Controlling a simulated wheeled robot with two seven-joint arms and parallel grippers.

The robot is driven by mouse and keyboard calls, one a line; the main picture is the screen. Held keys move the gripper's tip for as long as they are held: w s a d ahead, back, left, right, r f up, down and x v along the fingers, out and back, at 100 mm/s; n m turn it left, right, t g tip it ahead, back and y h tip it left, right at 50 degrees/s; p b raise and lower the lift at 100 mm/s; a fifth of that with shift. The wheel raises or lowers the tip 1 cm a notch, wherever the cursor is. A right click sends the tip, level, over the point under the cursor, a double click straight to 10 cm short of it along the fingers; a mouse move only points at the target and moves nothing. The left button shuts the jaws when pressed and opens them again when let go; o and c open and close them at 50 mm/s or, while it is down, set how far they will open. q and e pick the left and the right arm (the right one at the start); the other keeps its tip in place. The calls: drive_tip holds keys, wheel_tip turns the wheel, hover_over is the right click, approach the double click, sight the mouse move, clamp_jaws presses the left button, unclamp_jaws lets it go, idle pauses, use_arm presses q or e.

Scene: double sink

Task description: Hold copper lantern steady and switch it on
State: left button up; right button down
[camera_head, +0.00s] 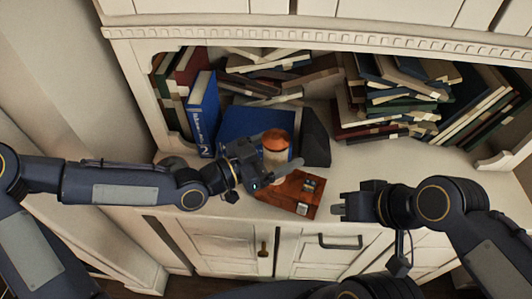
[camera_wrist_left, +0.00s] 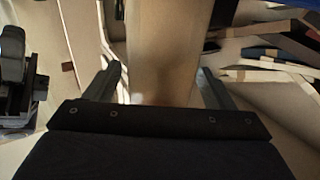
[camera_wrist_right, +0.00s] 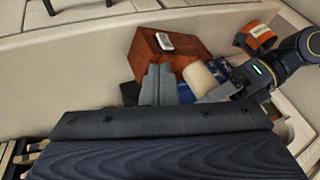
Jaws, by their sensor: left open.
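The copper lantern (camera_head: 274,140) stands on the cabinet shelf in the head view, with a copper-orange top and a cream body. In the right wrist view its cream body (camera_wrist_right: 200,78) and copper part (camera_wrist_right: 255,38) show on either side of my left gripper. My left gripper (camera_head: 275,173) is open at the lantern, with a finger across its lower front; contact is unclear. In the left wrist view a broad beige surface (camera_wrist_left: 165,45) lies between the open fingers. My right gripper (camera_head: 340,206) is shut and empty, to the right of the lantern near the shelf's front edge.
A red-brown box or book (camera_head: 290,195) with a white label lies in front of the lantern. Blue books (camera_head: 203,112) and a dark wedge-shaped object (camera_head: 316,138) stand close by. Book piles (camera_head: 395,95) fill the back. The shelf right of the lantern (camera_head: 365,162) is clear.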

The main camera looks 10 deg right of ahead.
use_arm(q)
drive_tip(key=shift+d, duration=0.2)
drive_tip(key=c, duration=1.2)
idle(0.4)
